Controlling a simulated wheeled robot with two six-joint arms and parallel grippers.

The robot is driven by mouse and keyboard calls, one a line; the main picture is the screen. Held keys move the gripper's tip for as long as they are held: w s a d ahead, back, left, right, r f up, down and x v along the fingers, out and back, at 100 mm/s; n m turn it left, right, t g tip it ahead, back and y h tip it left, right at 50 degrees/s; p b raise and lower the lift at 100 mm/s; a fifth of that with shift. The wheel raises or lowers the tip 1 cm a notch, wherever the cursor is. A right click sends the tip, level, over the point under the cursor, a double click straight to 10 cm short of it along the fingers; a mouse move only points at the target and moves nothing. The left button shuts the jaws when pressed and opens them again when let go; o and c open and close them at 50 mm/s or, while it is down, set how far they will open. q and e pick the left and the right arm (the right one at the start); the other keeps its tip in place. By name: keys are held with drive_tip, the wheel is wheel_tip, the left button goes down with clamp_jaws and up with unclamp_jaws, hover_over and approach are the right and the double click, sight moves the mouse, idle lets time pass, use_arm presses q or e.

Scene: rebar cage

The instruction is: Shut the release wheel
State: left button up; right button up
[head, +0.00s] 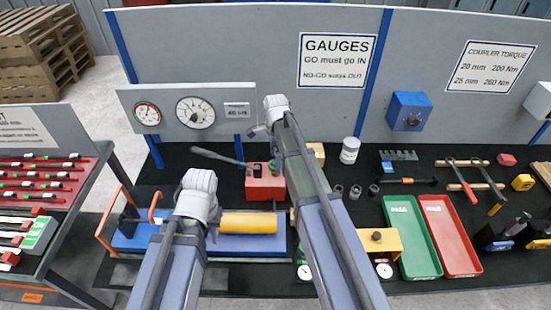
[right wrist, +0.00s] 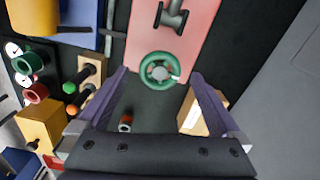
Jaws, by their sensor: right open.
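The release wheel (right wrist: 160,71) is a small green wheel with spokes at the near end of the red pump block (right wrist: 172,35) in the right wrist view.
A yellow cylinder (head: 248,223) lies on a blue base (head: 262,246). A pump lever (head: 215,157) reaches left from the block. Gauges (head: 195,112) stand behind. A yellow block (head: 380,242), green tray (head: 410,236) and red tray (head: 448,235) lie to the right.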

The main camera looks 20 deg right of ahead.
wheel_tip(320, 180, up, 6)
drive_tip(key=p, duration=0.5)
drive_tip(key=shift+r, duration=0.1)
